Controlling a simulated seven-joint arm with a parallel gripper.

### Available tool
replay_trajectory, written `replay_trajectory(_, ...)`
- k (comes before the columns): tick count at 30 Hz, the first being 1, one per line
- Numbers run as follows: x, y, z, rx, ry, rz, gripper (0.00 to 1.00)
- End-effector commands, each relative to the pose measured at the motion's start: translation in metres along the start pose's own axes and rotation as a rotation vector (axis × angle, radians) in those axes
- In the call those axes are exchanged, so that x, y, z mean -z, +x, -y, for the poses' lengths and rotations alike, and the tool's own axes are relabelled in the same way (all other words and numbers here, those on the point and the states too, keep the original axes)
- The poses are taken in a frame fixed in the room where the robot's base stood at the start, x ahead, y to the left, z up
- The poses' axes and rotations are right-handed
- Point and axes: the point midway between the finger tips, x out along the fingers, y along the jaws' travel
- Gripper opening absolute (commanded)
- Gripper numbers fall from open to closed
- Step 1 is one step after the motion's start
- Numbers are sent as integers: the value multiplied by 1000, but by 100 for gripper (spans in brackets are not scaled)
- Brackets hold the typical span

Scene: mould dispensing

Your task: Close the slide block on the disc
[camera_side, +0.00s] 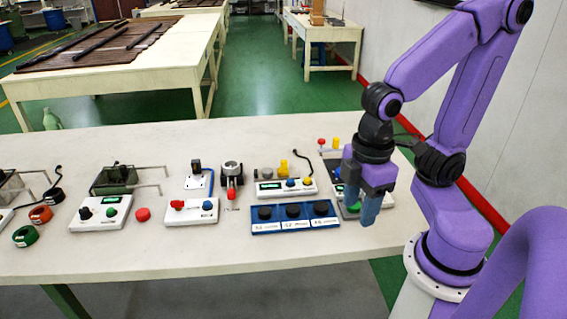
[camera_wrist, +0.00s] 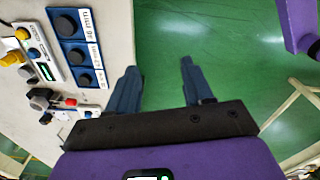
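A small device (camera_side: 231,174) with a round, dark-and-silver top and a red part at its front stands on the white table, left of the blue tray. It may be the disc with its slide block; it is too small to tell whether the block is open or closed. In the wrist view a grey block (camera_wrist: 41,97) with a red knob beside it, at the left, may be the same device. My gripper (camera_side: 361,207) hangs above the table's right side, well right of the device. Its two blue fingers (camera_wrist: 158,78) are apart with nothing between them.
A blue tray (camera_side: 255,227) with three black round pieces lies left of my gripper. A control box (camera_side: 286,189) sits behind it, and a box with red and blue knobs (camera_side: 191,211) to its left. A green-buttoned box (camera_side: 350,210) is partly hidden behind my gripper.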

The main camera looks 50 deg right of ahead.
Motion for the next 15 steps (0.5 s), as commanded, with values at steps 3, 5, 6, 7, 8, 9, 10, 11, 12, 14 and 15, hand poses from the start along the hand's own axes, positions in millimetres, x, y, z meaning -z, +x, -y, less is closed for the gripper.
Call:
replay_trajectory(3,23,-6,-22,-3,124,2,50)
replay_trajectory(5,36,-9,-37,-5,203,4,50)
replay_trajectory(6,44,-11,-48,-6,255,5,50)
replay_trajectory(7,50,-13,-57,-7,296,4,50)
replay_trajectory(8,55,-14,-66,-8,335,6,50)
replay_trajectory(9,61,-16,-78,-8,386,7,50)
replay_trajectory(10,66,-17,-88,-9,426,8,50)
replay_trajectory(11,70,-18,-98,-10,465,8,50)
replay_trajectory(12,75,-19,-111,-11,517,9,50)
replay_trajectory(14,81,-21,-132,-12,596,10,50)
replay_trajectory(15,84,-22,-146,-13,648,11,50)
